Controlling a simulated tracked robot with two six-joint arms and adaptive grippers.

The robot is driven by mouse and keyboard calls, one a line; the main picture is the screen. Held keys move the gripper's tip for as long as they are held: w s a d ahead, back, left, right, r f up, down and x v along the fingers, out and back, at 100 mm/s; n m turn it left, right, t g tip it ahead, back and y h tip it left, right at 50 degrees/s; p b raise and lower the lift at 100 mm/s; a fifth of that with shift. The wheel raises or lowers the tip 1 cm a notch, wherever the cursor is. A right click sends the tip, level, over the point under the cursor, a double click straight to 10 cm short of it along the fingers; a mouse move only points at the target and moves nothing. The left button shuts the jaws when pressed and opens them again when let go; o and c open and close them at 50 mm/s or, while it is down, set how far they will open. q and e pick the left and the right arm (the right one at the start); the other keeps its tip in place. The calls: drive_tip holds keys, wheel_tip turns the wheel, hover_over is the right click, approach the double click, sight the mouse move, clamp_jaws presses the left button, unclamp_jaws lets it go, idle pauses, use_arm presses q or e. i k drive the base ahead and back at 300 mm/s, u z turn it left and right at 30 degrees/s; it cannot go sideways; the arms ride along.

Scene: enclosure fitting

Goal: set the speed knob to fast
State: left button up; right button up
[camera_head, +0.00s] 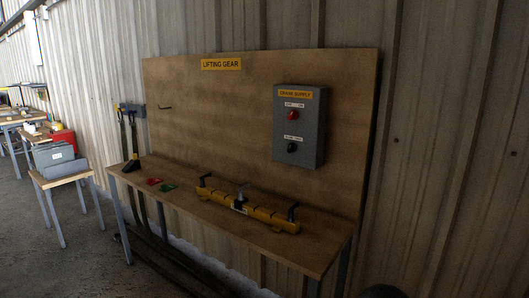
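A grey box (313,125) with a yellow label, seemingly "CRANE SUPPLY", is mounted on the right part of a wooden backboard. Its front has a red round control (293,115) above and a black knob (292,148) below. Each has a small white label above it, too small to read surely. No control is clearly marked as the speed knob, and the black knob's pointing direction cannot be made out. Neither of my grippers is in view.
Below the backboard (225,110), marked "LIFTING GEAR", a wooden bench (215,208) holds a yellow beam (247,208) with dark fittings, plus red (153,181) and green (168,187) pieces. A small table (62,180) and other benches stand left. Floor is open at lower left.

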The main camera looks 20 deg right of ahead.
sight(292, 147)
drive_tip(key=z, duration=0.15)
drive_tip(key=i, duration=1.1)
drive_tip(key=z, duration=0.15)
